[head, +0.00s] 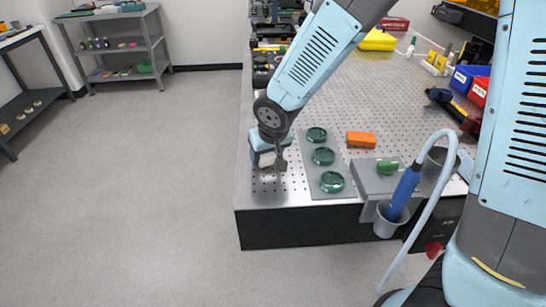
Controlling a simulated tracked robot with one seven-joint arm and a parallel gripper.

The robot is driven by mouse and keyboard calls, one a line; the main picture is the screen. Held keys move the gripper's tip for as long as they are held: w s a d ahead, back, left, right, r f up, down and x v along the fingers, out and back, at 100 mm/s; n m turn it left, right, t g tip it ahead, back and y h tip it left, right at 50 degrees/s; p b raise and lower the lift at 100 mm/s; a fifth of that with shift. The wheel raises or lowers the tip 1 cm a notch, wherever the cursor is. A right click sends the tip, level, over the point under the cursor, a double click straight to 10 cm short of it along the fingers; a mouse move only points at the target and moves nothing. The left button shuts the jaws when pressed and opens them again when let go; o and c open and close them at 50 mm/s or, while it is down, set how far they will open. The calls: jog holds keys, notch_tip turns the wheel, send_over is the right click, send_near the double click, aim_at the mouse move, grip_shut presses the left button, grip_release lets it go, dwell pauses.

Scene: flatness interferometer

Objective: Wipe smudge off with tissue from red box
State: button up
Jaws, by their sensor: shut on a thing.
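My gripper (267,162) is at the left front part of the perforated metal bench, left of the grey plate with the green discs. It is shut on a small whitish thing (266,159), which looks like the tissue; my fingers hide part of it. It is low over the bench top; I cannot tell whether it touches it. Three green glassy discs, the back one (317,134), the middle one (323,156) and the front one (332,182), lie on the plate. I cannot make out a smudge. A red box (396,23) is at the far back of the bench.
An orange block (361,139) and a grey fixture with a green piece (388,167) are right of the discs. A cup (387,222) holds a blue tool (404,192) with a hose. Blue and red bins (480,91) are at right. Floor left of the bench is clear.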

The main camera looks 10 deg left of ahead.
aim_at(267, 173)
jog(key=shift+w+a+f, duration=0.1)
jog(key=shift+w+a, duration=0.1)
jog(key=shift+w, duration=0.6)
jog(key=shift+w+a, duration=0.2)
jog(key=shift+w, duration=0.6)
jog(key=shift+w, duration=0.1)
jog(key=shift+w+a+f, duration=0.1)
jog(key=shift+w+a, duration=0.1)
jog(key=shift+w, duration=0.6)
jog(key=shift+w+a+f, duration=0.1)
jog(key=shift+w+a, duration=0.05)
jog(key=shift+w, duration=0.6)
jog(key=shift+w+d+r, duration=0.1)
jog(key=shift+w+d, duration=0.1)
jog(key=shift+d, duration=0.05)
jog(key=shift+s+d+r, duration=0.1)
jog(key=shift+s+d, duration=0.1)
jog(key=shift+s, duration=0.75)
jog(key=shift+s+d, duration=0.2)
jog(key=shift+s, duration=0.7)
jog(key=shift+s+d, duration=0.25)
jog(key=shift+s, duration=0.7)
jog(key=shift+s+d, duration=0.2)
jog(key=shift+s, duration=0.75)
jog(key=shift+s+d, duration=0.25)
jog(key=shift+s, duration=0.7)
jog(key=shift+s+d, duration=0.2)
jog(key=shift+s, duration=0.7)
